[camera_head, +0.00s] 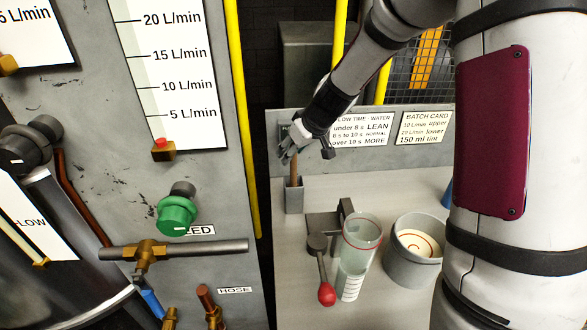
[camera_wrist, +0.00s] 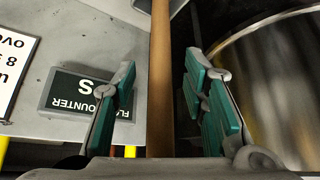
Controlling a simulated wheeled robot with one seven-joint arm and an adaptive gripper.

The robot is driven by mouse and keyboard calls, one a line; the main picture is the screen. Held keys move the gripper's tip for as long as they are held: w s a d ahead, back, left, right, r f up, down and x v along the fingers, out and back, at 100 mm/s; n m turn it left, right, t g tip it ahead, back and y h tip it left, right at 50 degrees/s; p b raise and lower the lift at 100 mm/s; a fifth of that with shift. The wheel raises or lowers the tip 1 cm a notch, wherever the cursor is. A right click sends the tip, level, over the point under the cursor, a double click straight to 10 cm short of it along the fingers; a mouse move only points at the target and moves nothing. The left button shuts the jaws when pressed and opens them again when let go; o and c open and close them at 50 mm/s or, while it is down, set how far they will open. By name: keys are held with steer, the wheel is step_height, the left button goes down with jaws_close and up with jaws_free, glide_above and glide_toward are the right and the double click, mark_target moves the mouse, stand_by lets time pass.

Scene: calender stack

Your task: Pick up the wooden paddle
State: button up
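The wooden paddle (camera_head: 294,171) stands upright in a small grey holder (camera_head: 294,199) on the bench, its lower end hidden inside. My gripper (camera_head: 293,153) is at the paddle's upper part, above the holder. In the wrist view the paddle's brown shaft (camera_wrist: 160,85) runs between the two green-padded fingers of my gripper (camera_wrist: 159,66). The fingers are open, with a gap on each side of the shaft, so neither pad appears to touch it.
A clear measuring cup (camera_head: 358,262), a grey round pot (camera_head: 412,262) and a red-knobbed lever (camera_head: 326,292) stand on the bench to the right. The grey panel with a green knob (camera_head: 177,214) rises at left. A small counter box (camera_wrist: 82,95) is beside the fingers.

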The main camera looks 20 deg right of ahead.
jaws_close()
steer(key=shift+r, duration=0.1)
